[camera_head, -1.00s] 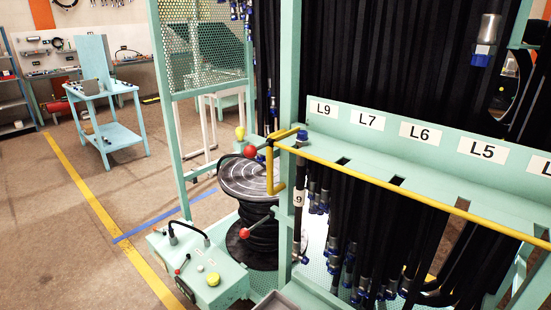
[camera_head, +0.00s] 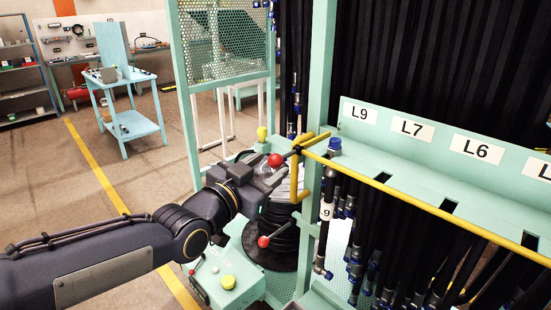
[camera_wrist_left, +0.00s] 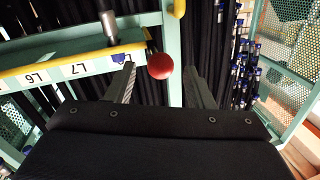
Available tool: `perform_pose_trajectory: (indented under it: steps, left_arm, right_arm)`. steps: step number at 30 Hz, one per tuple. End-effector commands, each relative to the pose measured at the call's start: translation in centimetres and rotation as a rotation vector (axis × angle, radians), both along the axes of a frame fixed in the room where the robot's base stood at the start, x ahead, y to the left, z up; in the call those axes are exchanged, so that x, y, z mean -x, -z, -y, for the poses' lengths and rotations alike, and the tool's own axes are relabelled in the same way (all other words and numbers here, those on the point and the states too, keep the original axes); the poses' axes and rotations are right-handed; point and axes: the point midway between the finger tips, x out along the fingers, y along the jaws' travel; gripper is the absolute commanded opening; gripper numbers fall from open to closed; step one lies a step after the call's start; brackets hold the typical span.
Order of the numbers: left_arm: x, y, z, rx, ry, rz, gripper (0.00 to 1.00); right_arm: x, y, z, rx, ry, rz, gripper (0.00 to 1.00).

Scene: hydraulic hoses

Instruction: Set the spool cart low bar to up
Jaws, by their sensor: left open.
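The spool cart carries a black spool (camera_head: 280,225) and a green control box (camera_head: 222,280). Two red ball knobs show on it: an upper knob (camera_head: 275,160) by the top of the spool and a lower knob (camera_head: 263,242) on a thin rod. I cannot tell which belongs to the low bar. My left gripper (camera_head: 270,176) is over the spool's top, close to the upper knob. In the left wrist view its fingers (camera_wrist_left: 160,70) are apart, and a red ball (camera_wrist_left: 160,66) shows between their tips, not visibly gripped. My right gripper is out of view.
A yellow rail (camera_head: 420,207) with a bent end runs along the green hose rack (camera_head: 390,165), right of my gripper. Black hoses hang below it. A green upright (camera_head: 318,200) stands close by. A blue cart (camera_head: 130,125) stands farther back left on open floor.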

Motion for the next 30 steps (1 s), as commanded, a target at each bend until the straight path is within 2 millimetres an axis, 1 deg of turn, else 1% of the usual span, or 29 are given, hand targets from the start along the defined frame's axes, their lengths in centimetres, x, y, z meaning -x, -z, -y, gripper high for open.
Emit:
perform_pose_trajectory:
  steps: [1,3,7,11,17,20,28,29,30]
  left_arm:
    - [-0.7,-0.1,0.6,0.000,0.002,-0.004,0.48]
    - [-1.5,-0.1,1.1,-0.001,0.001,-0.003,0.48]
    - [-2.6,0.0,1.8,0.000,0.000,-0.004,0.48]
    - [-3.0,0.0,2.0,0.000,-0.001,-0.002,0.48]
    - [-3.0,0.0,2.0,0.000,-0.001,-0.002,0.48]
    - [-3.0,0.0,2.0,0.000,-0.001,-0.002,0.37]
    - [-3.0,0.1,2.0,-0.001,-0.002,-0.003,0.02]
    - [-3.0,0.1,2.0,-0.001,-0.002,-0.003,0.00]
    - [-3.0,0.1,2.0,0.000,-0.002,-0.003,0.00]
  right_arm:
    - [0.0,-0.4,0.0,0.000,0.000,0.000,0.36]
    - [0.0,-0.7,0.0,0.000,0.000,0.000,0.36]
    - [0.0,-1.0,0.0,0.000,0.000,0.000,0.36]
    - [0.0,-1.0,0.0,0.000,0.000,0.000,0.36]
    - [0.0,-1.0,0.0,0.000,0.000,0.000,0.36]
    - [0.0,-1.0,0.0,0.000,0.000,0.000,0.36]
    - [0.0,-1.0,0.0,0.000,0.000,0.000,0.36]
    - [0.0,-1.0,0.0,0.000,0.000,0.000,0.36]
    - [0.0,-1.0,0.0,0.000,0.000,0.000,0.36]
